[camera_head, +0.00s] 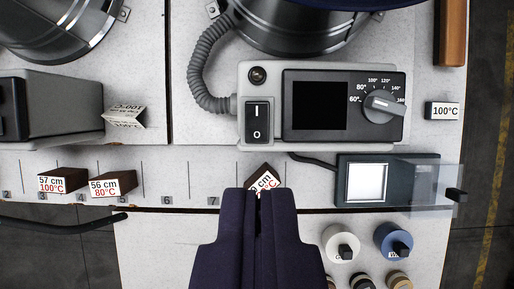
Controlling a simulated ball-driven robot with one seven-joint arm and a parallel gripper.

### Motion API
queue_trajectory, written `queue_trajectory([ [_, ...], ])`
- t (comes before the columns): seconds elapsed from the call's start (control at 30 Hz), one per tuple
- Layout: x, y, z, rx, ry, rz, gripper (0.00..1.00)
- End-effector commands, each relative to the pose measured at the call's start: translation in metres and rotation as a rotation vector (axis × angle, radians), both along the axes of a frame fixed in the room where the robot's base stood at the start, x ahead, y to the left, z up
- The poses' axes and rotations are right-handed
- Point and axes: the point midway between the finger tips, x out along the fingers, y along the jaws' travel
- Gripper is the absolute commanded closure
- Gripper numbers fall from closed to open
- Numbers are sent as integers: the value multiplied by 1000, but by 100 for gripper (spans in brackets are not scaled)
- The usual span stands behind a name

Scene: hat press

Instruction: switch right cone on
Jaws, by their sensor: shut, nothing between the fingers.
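The right cone's control box (250,102) stands upper centre, below a dark metal cone (290,35) and joined to it by a grey ribbed hose. On its left side is a black rocker switch (256,120) marked I and O; I cannot tell which side is pressed. Its display (320,106) is black. A dial (383,103) with temperature marks is to its right. My gripper (256,195) is shut and empty, below the switch and apart from it in the picture. Its tip partly hides a small sign block.
The sign block (264,178) is close by the gripper tip. A screened device (387,181) with a clear flap stands right. Several capped knobs (338,240) are lower right. Another control box (50,105) and cone (60,25) are left, with card blocks (113,184).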

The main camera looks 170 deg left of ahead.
Motion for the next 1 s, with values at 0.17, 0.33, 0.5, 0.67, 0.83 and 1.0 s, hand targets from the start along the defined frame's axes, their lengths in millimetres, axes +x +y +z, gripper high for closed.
queue_trajectory([
  [0.17, -5, -3, -14, 6, 30, -6, 100],
  [0.33, -4, -3, -14, 6, 28, -6, 100],
  [0.5, -3, -3, -18, 6, 28, -6, 100],
  [0.67, 4, -4, -38, 7, 28, -6, 100],
  [0.83, 15, -6, -72, 7, 29, -6, 100],
  [1.0, 27, -9, -106, 7, 29, -6, 100],
])
